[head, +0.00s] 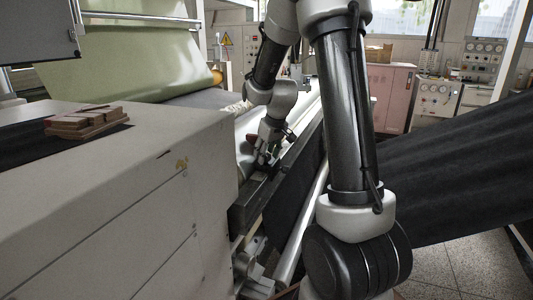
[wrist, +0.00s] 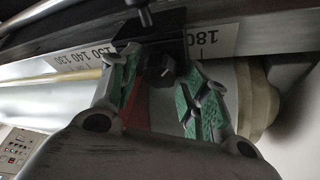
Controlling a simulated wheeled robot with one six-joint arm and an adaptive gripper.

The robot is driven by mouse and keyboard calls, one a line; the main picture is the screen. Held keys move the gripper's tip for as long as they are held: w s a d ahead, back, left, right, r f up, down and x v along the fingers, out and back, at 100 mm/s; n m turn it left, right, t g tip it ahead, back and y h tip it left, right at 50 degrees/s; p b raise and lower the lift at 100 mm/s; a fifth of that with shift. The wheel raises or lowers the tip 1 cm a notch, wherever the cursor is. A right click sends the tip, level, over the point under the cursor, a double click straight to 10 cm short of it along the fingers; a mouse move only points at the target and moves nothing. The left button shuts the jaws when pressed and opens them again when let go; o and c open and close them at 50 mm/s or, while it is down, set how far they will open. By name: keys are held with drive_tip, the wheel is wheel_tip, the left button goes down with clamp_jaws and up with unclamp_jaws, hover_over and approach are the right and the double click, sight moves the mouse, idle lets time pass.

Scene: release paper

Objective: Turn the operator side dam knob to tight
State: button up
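The knob (wrist: 160,72) is small and black, below a black bracket (wrist: 150,32) on the scaled rail in the wrist view. My gripper (wrist: 163,78) has two green-padded fingers. They stand apart, one on each side of the knob, and I see a gap on the right side. Whether the left finger touches the knob I cannot tell. A red plate (wrist: 136,108), seemingly the side dam, shows below the bracket between the fingers. In the head view my gripper (head: 265,160) is down at the near end of the rollers, and the knob is hidden there.
A scale strip (wrist: 215,42) with printed numbers runs along the rail. A dark beam (head: 285,165) lies close to my gripper. A grey machine cabinet (head: 130,205) stands at left with wooden blocks (head: 86,121) on top. Black sheet (head: 460,165) spans the right.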

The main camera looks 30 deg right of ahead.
idle(0.3)
drive_tip(key=v, duration=1.2)
drive_tip(key=s+a+r, duration=0.1)
drive_tip(key=s+a, duration=0.2)
drive_tip(key=s, duration=1)
drive_tip(key=s+a+r+m, duration=0.1)
drive_tip(key=s+a, duration=0.3)
drive_tip(key=s, duration=0.9)
